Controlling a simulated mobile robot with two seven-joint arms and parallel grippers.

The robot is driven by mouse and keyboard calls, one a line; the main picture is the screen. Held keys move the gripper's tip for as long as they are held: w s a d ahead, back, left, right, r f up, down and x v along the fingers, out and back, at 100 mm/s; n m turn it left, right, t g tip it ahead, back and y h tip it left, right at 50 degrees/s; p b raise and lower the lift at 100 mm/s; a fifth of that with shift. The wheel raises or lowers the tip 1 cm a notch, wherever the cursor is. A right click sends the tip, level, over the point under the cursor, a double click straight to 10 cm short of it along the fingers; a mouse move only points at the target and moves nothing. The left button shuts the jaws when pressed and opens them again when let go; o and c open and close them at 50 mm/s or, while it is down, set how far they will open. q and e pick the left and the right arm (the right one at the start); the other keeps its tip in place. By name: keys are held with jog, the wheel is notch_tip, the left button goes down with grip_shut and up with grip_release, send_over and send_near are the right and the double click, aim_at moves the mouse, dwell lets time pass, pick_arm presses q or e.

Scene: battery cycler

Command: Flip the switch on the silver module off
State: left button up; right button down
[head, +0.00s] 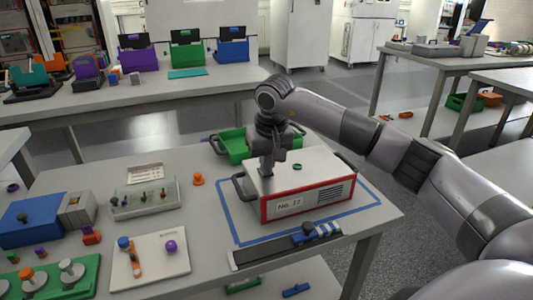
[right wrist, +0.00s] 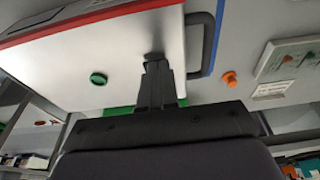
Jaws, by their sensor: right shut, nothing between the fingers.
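The silver module (head: 315,170) is a box with a pale metal top, a red-edged front labelled "No. 17" and dark side handles. It stands inside a blue outline on the table. It also fills the upper left of the right wrist view (right wrist: 60,60). A green round piece (head: 294,188) is on its top, also in the right wrist view (right wrist: 98,79). My right gripper (head: 267,170) is shut and points down at the top's left part. In the right wrist view its fingertips (right wrist: 155,62) meet a small dark shape; I cannot tell whether that is the switch. My left gripper is out of view.
A green bin (head: 232,146) stands behind the module. An orange knob (head: 198,179), a grey panel (head: 145,197) and a white board (head: 150,262) are to the left.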

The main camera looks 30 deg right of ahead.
dwell(0.3)
jog(key=shift+s+f+t+b, duration=0.2)
jog(key=shift+f+t+b, duration=0.2)
jog(key=shift+f+b, duration=0.6)
jog(key=shift+s+r, duration=0.1)
jog(key=shift+r, duration=0.35)
jog(key=shift+r+p, duration=0.8)
jog(key=shift+r, duration=0.1)
